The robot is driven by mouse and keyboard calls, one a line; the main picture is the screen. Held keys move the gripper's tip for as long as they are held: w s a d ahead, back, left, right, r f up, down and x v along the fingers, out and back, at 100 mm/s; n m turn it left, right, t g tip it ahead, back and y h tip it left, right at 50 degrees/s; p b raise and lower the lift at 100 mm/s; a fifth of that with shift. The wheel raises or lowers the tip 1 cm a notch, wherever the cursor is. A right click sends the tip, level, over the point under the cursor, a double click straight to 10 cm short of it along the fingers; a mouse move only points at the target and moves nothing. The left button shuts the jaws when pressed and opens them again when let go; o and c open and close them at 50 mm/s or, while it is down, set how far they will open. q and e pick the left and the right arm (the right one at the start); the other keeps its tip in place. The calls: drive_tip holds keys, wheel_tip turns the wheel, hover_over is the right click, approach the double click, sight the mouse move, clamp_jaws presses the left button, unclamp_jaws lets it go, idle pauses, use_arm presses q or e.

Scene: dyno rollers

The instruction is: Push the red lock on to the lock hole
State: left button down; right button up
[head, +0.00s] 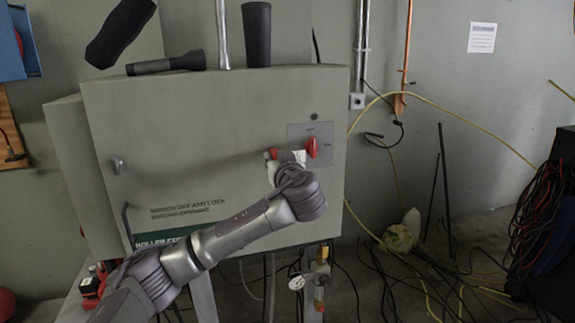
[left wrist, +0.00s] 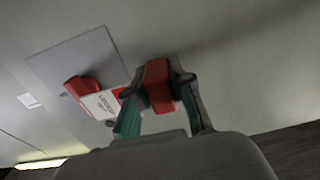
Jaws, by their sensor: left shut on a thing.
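The red lock (left wrist: 157,84) sits between the fingers of my left gripper (left wrist: 158,98) in the left wrist view, and the gripper is shut on it. In the head view the gripper (head: 278,162) is at the cabinet front, just left of the red switch handle (head: 312,147). The handle also shows in the left wrist view (left wrist: 78,87), on a grey plate (left wrist: 72,62), with a white and red tag (left wrist: 102,104) between it and the lock. I cannot make out the lock hole or whether the lock touches the cabinet. My right gripper is not in view.
The grey cabinet (head: 130,185) has a small latch (head: 118,165) at its left. A flashlight (head: 166,64) and a dark cylinder (head: 257,35) stand or lie along its top. A gauge (head: 296,283) is below, and cables (head: 400,270) litter the floor at right.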

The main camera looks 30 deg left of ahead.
use_arm(q)
drive_tip(key=shift+w+a+f, duration=0.1)
drive_tip(key=shift+w+a, duration=0.15)
drive_tip(key=shift+a, duration=0.05)
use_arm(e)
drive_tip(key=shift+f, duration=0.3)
use_arm(q)
drive_tip(key=c, duration=0.9)
unclamp_jaws()
drive_tip(key=shift+c, duration=0.2)
drive_tip(key=shift+s+d, duration=0.15)
drive_tip(key=shift+d, duration=0.15)
drive_tip(key=v, duration=0.9)
drive_tip(key=shift+s+d+f+g, duration=0.2)
drive_tip(key=shift+s+f+g, duration=0.2)
drive_tip(key=shift+f, duration=0.15)
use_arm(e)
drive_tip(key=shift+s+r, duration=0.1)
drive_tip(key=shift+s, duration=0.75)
